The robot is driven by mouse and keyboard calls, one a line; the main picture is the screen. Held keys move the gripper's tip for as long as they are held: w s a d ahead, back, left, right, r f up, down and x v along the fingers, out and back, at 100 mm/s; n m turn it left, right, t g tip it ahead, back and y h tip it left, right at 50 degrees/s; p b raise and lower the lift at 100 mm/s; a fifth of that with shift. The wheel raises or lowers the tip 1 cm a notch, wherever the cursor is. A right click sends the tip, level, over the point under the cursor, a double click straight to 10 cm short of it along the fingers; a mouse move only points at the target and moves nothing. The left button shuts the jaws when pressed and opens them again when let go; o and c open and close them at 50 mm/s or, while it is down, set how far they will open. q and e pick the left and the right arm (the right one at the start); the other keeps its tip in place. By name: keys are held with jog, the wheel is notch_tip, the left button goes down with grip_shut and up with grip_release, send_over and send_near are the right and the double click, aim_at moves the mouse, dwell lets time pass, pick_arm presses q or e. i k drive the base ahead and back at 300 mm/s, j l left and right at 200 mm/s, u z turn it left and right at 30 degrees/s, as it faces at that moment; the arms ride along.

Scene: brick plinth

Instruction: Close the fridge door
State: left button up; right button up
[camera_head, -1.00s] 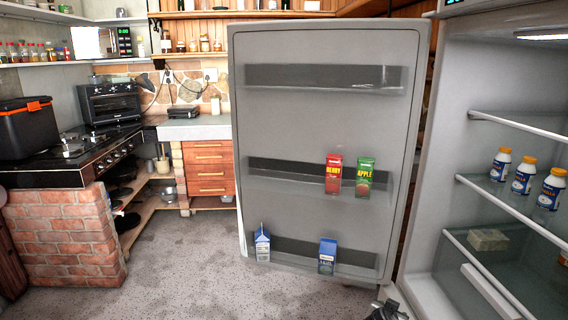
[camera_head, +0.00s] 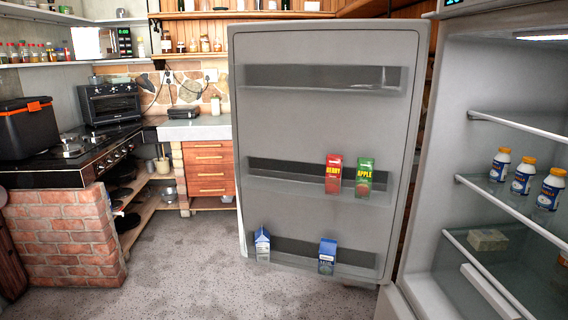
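The fridge door (camera_head: 310,125) stands wide open in the middle of the head view, its inner side facing me. Its shelves hold a red berry carton (camera_head: 333,174), a green apple carton (camera_head: 364,178) and two blue-and-white cartons, one at the left (camera_head: 262,244) and one at the right (camera_head: 327,256). The open fridge body (camera_head: 450,130) is at the right. Its shelves hold several white bottles with blue labels (camera_head: 521,176) and a pale block (camera_head: 487,239). Neither of my grippers shows in the view.
A brick plinth (camera_head: 68,238) with a black stove on top (camera_head: 80,150) stands at the left. A counter with wooden drawers (camera_head: 208,170) is behind the door. The speckled floor (camera_head: 190,275) in front and left of the door is clear.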

aim_at(303, 92)
jog(key=i+j+u, duration=0.5)
jog(key=i+u, duration=0.25)
